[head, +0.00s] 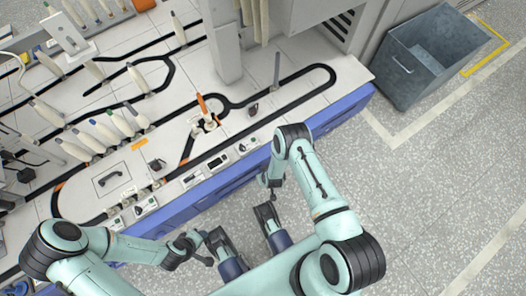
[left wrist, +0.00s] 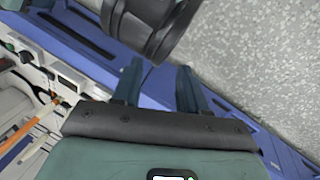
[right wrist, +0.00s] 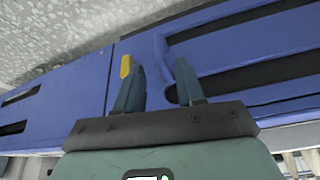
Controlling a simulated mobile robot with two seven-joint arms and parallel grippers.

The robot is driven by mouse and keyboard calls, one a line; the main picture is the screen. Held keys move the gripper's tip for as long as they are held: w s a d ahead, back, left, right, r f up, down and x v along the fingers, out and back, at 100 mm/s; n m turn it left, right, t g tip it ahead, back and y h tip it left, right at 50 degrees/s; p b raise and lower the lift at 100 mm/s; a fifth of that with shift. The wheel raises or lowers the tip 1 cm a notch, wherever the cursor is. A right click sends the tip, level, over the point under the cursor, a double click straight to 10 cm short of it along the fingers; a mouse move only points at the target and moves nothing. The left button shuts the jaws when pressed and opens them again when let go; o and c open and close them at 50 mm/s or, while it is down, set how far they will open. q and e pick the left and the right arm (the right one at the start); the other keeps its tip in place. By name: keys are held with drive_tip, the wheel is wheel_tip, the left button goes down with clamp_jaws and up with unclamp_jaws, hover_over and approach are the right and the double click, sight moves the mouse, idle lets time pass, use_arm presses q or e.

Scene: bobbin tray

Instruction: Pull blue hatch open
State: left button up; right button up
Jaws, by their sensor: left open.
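The blue front (head: 330,117) of the long machine runs below its white top in the head view. In the right wrist view, a blue panel (right wrist: 143,48) with a seam on its left and a curved cut-out edge lies close ahead; I cannot tell for sure which part is the hatch. My right gripper (right wrist: 158,78) is open in front of this panel, and nothing shows between its fingers. A small yellow piece shows at its left fingertip. My left gripper (left wrist: 157,78) is open and empty, apart from the blue front (left wrist: 85,45).
The white machine top (head: 300,75) carries bobbins, black tracks and small switches near its front edge. A grey bin (head: 405,65) stands on the floor at the upper right. The speckled floor (head: 450,190) is clear on the right.

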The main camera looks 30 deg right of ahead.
drive_tip(key=b+x, duration=0.1)
drive_tip(key=x, duration=0.3)
use_arm(q)
drive_tip(key=w+f, duration=0.1)
drive_tip(key=w+a, duration=0.1)
drive_tip(key=shift+w+a+f+t, duration=0.2)
drive_tip(key=shift+w+f+t, duration=0.15)
drive_tip(key=shift+f+t, duration=0.05)
use_arm(e)
clamp_jaws()
